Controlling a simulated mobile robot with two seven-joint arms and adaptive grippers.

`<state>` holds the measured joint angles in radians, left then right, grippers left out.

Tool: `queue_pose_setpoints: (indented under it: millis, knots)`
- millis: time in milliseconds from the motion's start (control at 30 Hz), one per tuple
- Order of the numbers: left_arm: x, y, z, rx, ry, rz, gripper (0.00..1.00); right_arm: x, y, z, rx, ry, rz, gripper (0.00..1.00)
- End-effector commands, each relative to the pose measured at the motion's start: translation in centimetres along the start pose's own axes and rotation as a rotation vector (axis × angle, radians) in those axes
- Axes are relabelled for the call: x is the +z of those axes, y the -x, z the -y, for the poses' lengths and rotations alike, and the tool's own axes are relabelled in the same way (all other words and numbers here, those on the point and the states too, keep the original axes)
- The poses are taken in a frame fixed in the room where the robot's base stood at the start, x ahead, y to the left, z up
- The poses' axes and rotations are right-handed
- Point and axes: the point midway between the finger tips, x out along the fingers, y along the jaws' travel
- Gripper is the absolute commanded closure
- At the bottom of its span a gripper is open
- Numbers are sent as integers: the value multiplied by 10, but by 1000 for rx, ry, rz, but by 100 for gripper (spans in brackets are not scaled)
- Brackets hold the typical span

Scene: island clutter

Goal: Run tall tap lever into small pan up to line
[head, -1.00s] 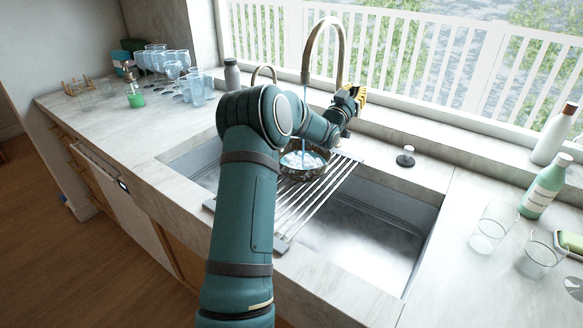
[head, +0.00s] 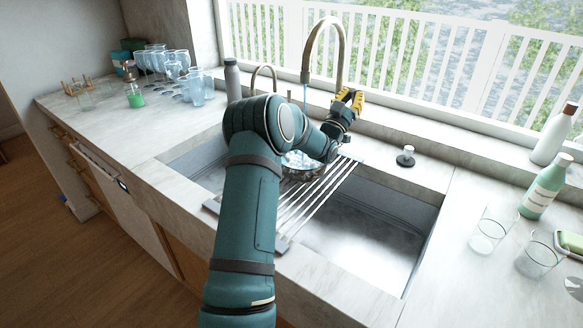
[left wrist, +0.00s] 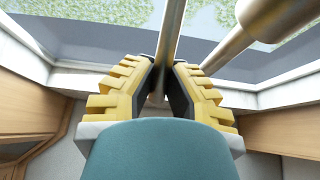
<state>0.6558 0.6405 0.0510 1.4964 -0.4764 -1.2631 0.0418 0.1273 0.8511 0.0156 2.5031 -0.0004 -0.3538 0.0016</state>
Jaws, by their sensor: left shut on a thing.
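The tall tap (head: 341,52) arches in brass over the sink, and a blue water stream (head: 304,96) falls from its spout. The small pan (head: 297,173) stands on the rack below, with bright water in it; my arm covers much of it, and no fill line can be made out. My left gripper (head: 351,98) is at the foot of the tall tap. In the left wrist view its yellow-backed fingers are closed on a thin metal rod, the tap lever (left wrist: 170,38), beside the thick tap pipe (left wrist: 235,42). My right gripper is not in view.
A slatted rack (head: 313,203) spans the sink (head: 365,240). A smaller tap (head: 264,70) and a grey bottle (head: 232,80) stand behind my arm. Several glasses crowd the left counter; two tumblers and bottles stand at right. A black-and-white stopper (head: 406,157) sits behind the sink.

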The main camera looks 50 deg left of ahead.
Motion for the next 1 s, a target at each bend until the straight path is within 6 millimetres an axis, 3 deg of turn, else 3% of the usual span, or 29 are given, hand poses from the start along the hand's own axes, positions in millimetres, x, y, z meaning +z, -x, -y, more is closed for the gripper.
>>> queue_pose_setpoints:
  millis: [167,500,1000]
  knots:
    - [2,-3,-3,5,2,39,100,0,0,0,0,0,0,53]
    - [5,-24,-3,5,3,282,100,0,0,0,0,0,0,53]
    - [6,-22,-3,5,5,275,100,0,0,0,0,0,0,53]
